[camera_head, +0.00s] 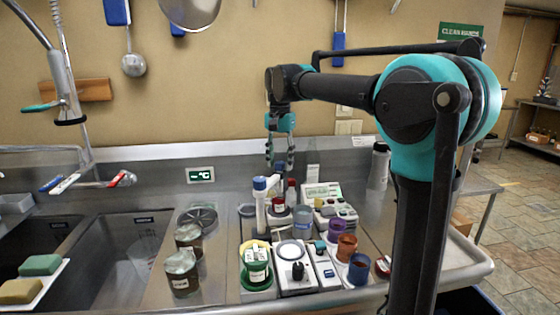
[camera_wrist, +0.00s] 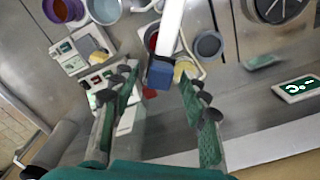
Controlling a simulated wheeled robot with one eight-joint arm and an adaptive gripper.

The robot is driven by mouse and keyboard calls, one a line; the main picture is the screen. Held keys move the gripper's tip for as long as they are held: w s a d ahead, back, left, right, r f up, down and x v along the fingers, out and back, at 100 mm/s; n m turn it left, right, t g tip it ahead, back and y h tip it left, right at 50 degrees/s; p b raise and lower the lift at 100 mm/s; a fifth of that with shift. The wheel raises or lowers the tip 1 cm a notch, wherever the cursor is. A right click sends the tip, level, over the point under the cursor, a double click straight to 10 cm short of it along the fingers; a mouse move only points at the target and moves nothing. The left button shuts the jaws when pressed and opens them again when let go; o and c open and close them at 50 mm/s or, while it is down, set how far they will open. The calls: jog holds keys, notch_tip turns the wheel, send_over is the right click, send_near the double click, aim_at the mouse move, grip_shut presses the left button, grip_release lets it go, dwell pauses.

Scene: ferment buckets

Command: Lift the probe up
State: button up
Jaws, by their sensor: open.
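The likely probe is a white upright rod with a blue cap (camera_head: 260,184), standing among instruments on the steel counter. In the wrist view its blue cap (camera_wrist: 160,73) and white shaft (camera_wrist: 171,25) show between my fingers, farther from the camera. My gripper (camera_head: 281,163) is open and empty, pointing down above and slightly right of the blue cap in the head view. In the wrist view my green-padded fingers (camera_wrist: 158,88) are spread to either side of the cap. I see no contact. The probe's lower end is hard to make out.
A green bucket (camera_head: 257,278), a white device with a knob (camera_head: 296,280), purple (camera_head: 337,230) and orange (camera_head: 346,247) cups and a meter (camera_head: 322,193) crowd around it. Two lidded jars (camera_head: 181,272) stand left, beside the sink (camera_head: 125,262).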

jog(key=shift+c, duration=0.4)
grip_shut()
notch_tip(320, 180, up, 6)
dwell(0.3)
jog(key=shift+o, duration=0.4)
grip_release()
